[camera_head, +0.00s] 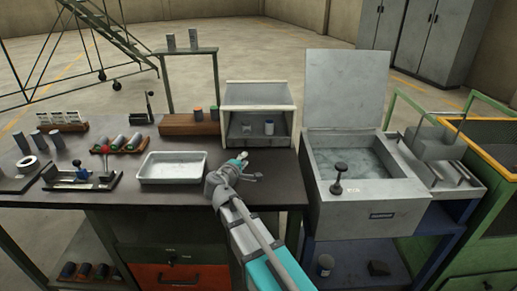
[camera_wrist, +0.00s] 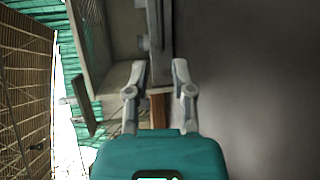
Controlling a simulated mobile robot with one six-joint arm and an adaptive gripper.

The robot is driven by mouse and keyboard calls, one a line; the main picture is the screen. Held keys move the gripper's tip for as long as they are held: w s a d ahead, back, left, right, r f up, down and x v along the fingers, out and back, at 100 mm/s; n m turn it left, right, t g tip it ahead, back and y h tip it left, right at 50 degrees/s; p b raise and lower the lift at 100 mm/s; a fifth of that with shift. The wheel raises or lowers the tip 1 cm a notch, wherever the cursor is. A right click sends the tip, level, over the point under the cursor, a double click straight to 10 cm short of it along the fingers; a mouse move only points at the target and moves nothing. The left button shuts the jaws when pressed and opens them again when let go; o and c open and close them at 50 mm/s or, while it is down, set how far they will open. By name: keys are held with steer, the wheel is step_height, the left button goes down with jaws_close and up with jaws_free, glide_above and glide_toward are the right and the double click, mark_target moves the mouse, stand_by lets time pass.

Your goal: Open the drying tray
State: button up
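A white shallow open-topped tray (camera_head: 172,181) lies on the dark workbench (camera_head: 130,200). No label marks it, so I cannot tell whether it is the drying tray. My gripper (camera_head: 252,168) is above the bench, to the right of this tray and in front of the grey open-fronted box (camera_head: 258,88). In the wrist view my gripper (camera_wrist: 160,72) has its two fingers apart, with a brown block-like surface visible between them in the background. I see nothing held. The white tray cannot be made out in the wrist view.
An orange drawer (camera_head: 180,280) with a handle is under the bench. Small jars stand inside the grey box. A wooden block (camera_head: 187,125) with cylinders is left of it. A grey basin (camera_head: 360,200) with its lid raised stands at the right. Tools and racks fill the bench's left side.

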mark_target(258, 146)
steer(key=shift+w, duration=0.1)
steer(key=b+x, duration=0.2)
steer(key=x, duration=1.1)
steer(key=shift+w+d+f, duration=0.15)
steer(key=shift+w+f, duration=0.05)
steer(key=shift+w, duration=0.1)
jaws_close()
